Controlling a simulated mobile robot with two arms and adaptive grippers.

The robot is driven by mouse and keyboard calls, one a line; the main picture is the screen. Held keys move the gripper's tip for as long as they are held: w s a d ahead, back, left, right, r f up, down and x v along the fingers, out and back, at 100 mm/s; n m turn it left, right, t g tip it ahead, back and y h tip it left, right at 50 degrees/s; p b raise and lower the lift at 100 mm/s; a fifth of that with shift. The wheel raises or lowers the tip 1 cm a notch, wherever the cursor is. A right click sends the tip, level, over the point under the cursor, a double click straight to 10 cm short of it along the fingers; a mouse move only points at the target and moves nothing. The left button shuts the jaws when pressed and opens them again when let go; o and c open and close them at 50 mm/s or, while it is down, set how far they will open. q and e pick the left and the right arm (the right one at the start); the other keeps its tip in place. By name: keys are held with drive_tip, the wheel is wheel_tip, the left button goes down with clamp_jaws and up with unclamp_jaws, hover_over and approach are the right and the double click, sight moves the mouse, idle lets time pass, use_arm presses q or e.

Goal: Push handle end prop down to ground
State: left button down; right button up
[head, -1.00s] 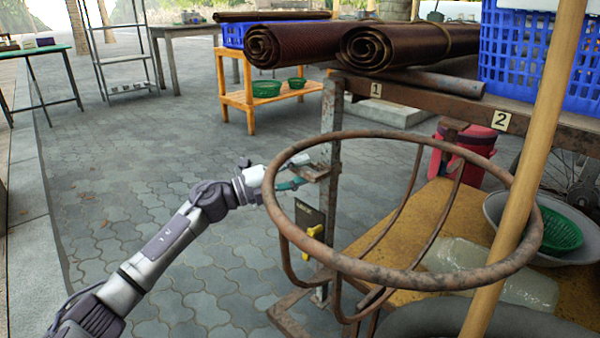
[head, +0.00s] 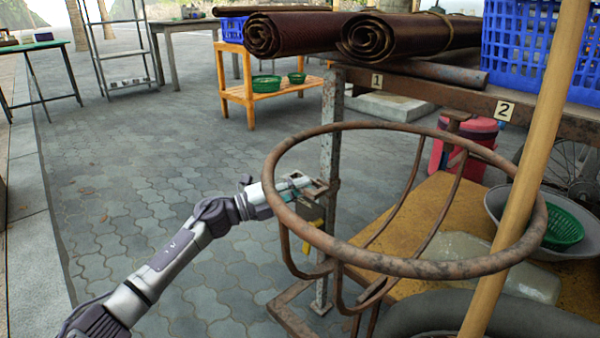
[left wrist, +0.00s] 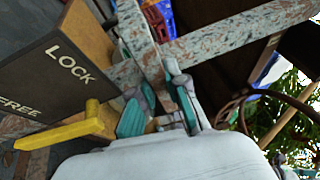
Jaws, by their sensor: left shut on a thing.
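The prop is a rusty, worn metal post (head: 330,130) under the end of the bench beam, with its foot (head: 320,307) low over the paving; contact with the ground is unclear. A small bracket (head: 321,189) juts from the post. My left gripper (head: 303,184) is shut at this bracket, beyond the rusty hoop's left rim. In the left wrist view, my left gripper's teal fingers (left wrist: 160,105) close around a speckled metal piece (left wrist: 143,42). A yellow lever (left wrist: 65,132) lies near FREE on the dark LOCK/FREE plate (left wrist: 45,80). My right gripper is out of view.
A rusty hoop frame (head: 400,268) stands close in front of my left gripper. A wooden pole (head: 530,170) crosses the right side. Rolled brown mats (head: 290,35) lie above the beam (head: 430,92). Open paving (head: 130,180) lies at left.

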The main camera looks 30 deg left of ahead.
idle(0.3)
use_arm(q)
drive_tip(key=c, duration=1.2)
unclamp_jaws()
drive_tip(key=shift+o, duration=0.2)
drive_tip(key=shift+s+a, duration=0.1)
drive_tip(key=v, duration=1.1)
drive_tip(key=shift+s+a, duration=0.3)
